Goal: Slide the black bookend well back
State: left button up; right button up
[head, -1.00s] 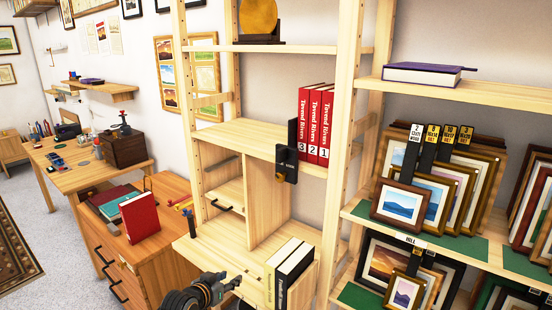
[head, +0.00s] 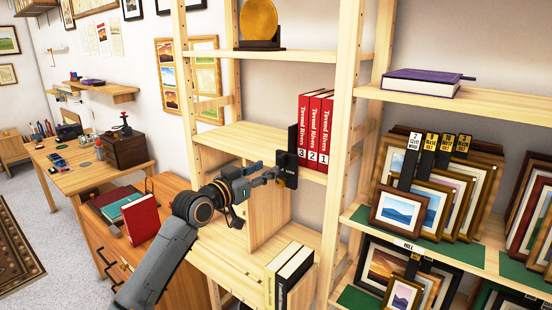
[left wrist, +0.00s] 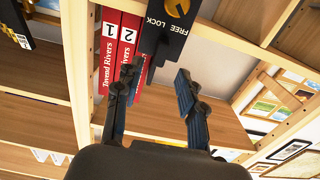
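The black bookend (head: 288,164) stands at the left end of the red books (head: 316,128) on the middle shelf (head: 235,140). Its front block hangs over the shelf's front edge. In the left wrist view the bookend (left wrist: 166,32) shows "FREE" and "LOCK" lettering and a yellow-orange dial. My left gripper (head: 270,178) is in front of the block, at its lower left. In the left wrist view the gripper (left wrist: 157,80) has its two fingers apart with nothing between them; the block is just beyond the tips. I cannot tell whether they touch. My right gripper is not in view.
Black and white books (head: 288,272) stand on the lower shelf, right of my left arm. A wooden upright (head: 342,130) rises right of the red books. The middle shelf is clear left of the bookend. A purple book (head: 425,82) lies on the right-hand shelf.

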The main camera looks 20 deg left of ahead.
aim_at(278, 163)
pick_arm(q)
jog(key=p+x, duration=0.1)
jog(key=x, duration=0.4)
jog(key=shift+w+d, duration=0.1)
jog(key=shift+w, duration=0.25)
grip_shut()
